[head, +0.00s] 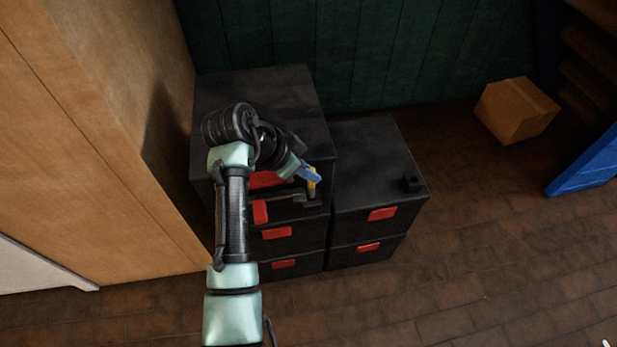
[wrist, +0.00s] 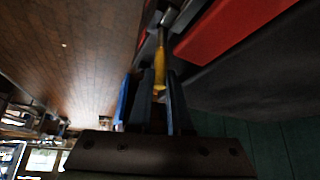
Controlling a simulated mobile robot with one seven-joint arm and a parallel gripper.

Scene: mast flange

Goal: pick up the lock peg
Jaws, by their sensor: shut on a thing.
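The lock peg (head: 312,185) shows as a small yellow piece at the front of the taller black drawer cabinet, partly covered by my gripper (head: 313,176). In the wrist view, the yellow peg (wrist: 160,72) stands between the fingers of my gripper (wrist: 155,95), which is shut on it. A dark, thin metallic part continues beyond the yellow piece, close to a red panel. A dark bracket-like part (head: 308,200) sits just below the peg in the head view. I cannot tell whether the peg touches it.
The tall black cabinet (head: 250,85) with red handles stands against a green wall. A cardboard box (head: 515,110) lies farther right. The brick floor in front is clear.

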